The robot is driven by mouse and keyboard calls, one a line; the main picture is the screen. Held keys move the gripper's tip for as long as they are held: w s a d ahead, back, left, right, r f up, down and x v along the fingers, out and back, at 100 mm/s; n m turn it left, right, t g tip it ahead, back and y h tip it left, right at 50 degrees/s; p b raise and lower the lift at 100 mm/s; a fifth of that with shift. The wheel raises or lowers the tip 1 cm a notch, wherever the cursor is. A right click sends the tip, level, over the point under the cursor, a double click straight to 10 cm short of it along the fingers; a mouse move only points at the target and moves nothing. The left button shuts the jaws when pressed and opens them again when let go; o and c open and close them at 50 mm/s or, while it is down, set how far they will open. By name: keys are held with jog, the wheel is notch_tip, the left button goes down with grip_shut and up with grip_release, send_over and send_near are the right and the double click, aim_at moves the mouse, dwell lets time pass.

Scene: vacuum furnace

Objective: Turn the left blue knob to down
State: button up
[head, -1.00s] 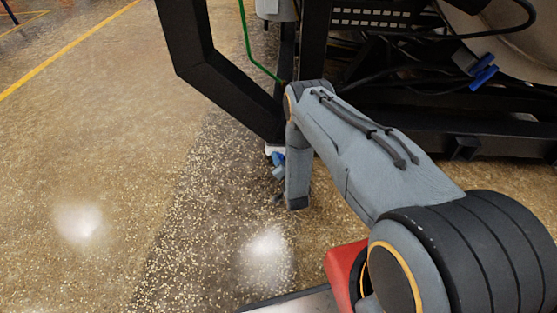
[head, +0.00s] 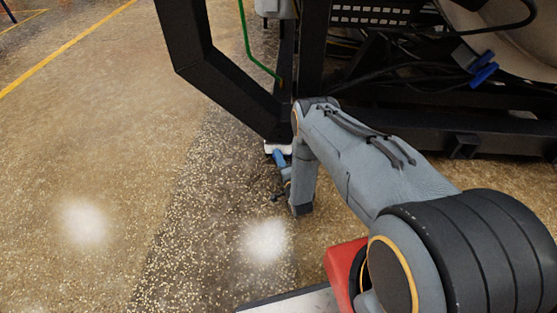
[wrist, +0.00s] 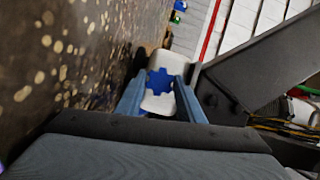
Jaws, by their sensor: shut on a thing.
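A blue knob (wrist: 160,81) with a toothed outline shows against a white part (wrist: 168,62) in the wrist view. My gripper (wrist: 160,88) has one light-blue finger on each side of it and is shut on it. Which way the knob points is hard to tell, and the exact contact is partly hidden. In the head view my gripper (head: 279,157) is at the white part (head: 276,147), low beside the black frame. The knob cannot be told apart from the blue fingers there.
A black frame (head: 215,75) stands just behind and left of my gripper. A thin green hose (head: 250,55) runs down beside it. Blue parts (head: 483,73) and black cables are at the upper right. Open speckled floor (head: 110,150) lies to the left.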

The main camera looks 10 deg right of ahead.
jog(key=o, duration=1.1)
jog(key=shift+c, duration=0.2)
jog(key=shift+s+d+r+p, duration=0.15)
jog(key=shift+s+p, duration=0.65)
jog(key=shift+s, duration=1.15)
jog(key=shift+s+d+r+p, duration=0.15)
jog(key=shift+s+p, duration=0.6)
jog(key=shift+s, duration=1.15)
jog(key=shift+f, duration=0.1)
